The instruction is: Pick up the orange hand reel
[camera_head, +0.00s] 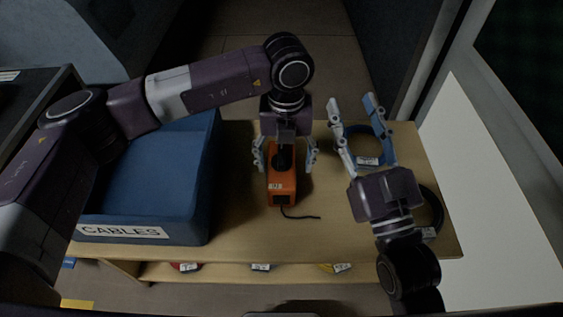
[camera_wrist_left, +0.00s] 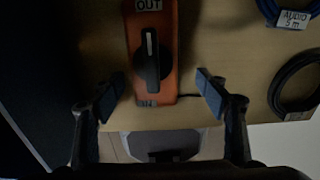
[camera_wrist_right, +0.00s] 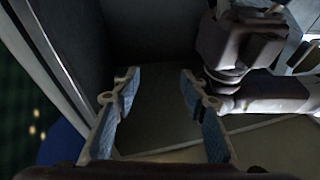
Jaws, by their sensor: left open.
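The orange hand reel (camera_head: 283,186) stands on the wooden table (camera_head: 245,225), with a dark knob on top and a short black cable trailing to the right. It also shows in the left wrist view (camera_wrist_left: 165,35), with an "OUT" label and a black handle. My left gripper (camera_head: 286,160) is open above the reel, with one finger on each side; in the left wrist view both fingers (camera_wrist_left: 163,88) are apart from it. My right gripper (camera_head: 352,100) is open and empty over the right part of the table; its spread fingers also show in the right wrist view (camera_wrist_right: 158,85).
A blue bin (camera_head: 190,225) labelled "CABLES" stands on the table's left side. A blue cable coil (camera_head: 380,150) and a black coil (camera_head: 436,205) lie on the right. Several tagged items sit on the shelf below.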

